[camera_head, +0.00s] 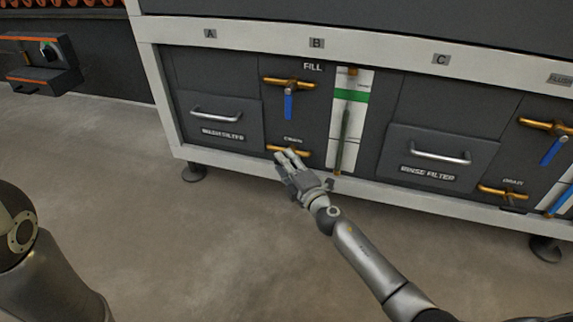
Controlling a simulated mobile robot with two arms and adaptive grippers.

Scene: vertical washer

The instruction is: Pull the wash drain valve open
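The wash drain valve (304,152) is a small brass fitting low on the washer's front, under a "DRAIN" label and below the fill valve. Its lower part and any handle are hidden behind my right gripper (284,158). The gripper's fingertips overlap the valve in the camera_head view. I cannot tell whether they touch it, or whether the fingers are open or shut. My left arm shows at the lower left, but its gripper is out of view.
The fill valve (289,86) with its blue handle is above. The wash filter drawer (217,117) is left, a sight gauge (345,125) right. The rinse filter drawer (439,155) and rinse drain valve (503,192) are farther right. The floor (190,245) in front is clear.

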